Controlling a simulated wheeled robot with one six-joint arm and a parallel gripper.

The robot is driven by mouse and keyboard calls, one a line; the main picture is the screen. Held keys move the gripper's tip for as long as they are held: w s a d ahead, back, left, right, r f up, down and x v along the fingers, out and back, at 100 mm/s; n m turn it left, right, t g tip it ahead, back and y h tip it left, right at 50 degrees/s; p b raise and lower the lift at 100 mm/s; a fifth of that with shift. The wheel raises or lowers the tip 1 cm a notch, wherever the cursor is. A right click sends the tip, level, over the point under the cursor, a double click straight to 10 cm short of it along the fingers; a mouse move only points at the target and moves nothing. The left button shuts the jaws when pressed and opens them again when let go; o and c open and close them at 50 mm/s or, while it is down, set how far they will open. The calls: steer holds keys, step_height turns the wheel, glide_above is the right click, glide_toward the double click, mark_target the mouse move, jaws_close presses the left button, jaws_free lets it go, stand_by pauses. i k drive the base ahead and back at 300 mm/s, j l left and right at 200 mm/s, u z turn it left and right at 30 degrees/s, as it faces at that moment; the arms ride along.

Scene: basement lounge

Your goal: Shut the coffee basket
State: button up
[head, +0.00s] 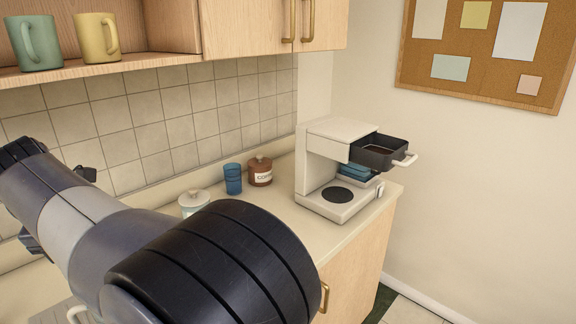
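The coffee machine (326,172) is white and stands at the right end of the counter. Its dark coffee basket (380,150) is slid out to the right from under the machine's top, with its open upper side showing. A white handle (405,160) sticks out from the basket's front. Dark blue items (356,174) sit below the basket. My arm fills the lower left of the head view, apart from the machine. My gripper is not in view.
A brown lidded jar (260,172), a blue cup (233,180) and a pale lidded jar (194,202) stand on the counter left of the machine. Wooden cupboards (245,25) hang above. The space right of the basket is free up to the wall.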

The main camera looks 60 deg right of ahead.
mark_target(376, 151)
steer(key=z, duration=2.4)
steer(key=i+l, duration=0.45)
